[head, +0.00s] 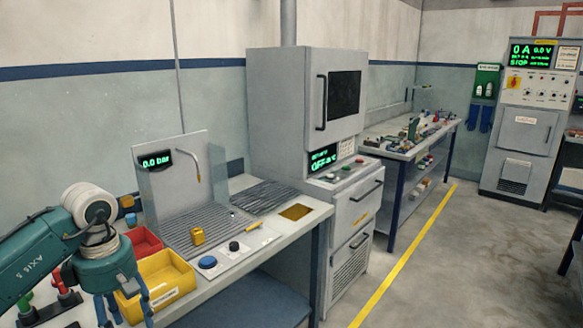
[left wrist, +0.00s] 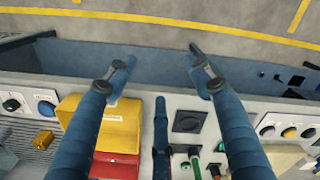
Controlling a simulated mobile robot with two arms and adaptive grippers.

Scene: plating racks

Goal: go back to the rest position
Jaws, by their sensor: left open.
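My left gripper (head: 122,312) is low at the left of the head view, in front of the workbench and partly over the yellow bin. In the left wrist view its two blue fingers (left wrist: 161,62) are spread wide apart with nothing between them. The fingertips appear over the bench's front edge and the dark strip beyond it. My right gripper is in neither view.
The workbench (head: 285,232) holds a yellow bin (head: 176,288), a red bin (head: 143,240), a yellow block (head: 197,236) and a blue button (head: 207,262). A grey cabinet (head: 262,110) stands beyond. The floor (head: 450,265) at right is clear.

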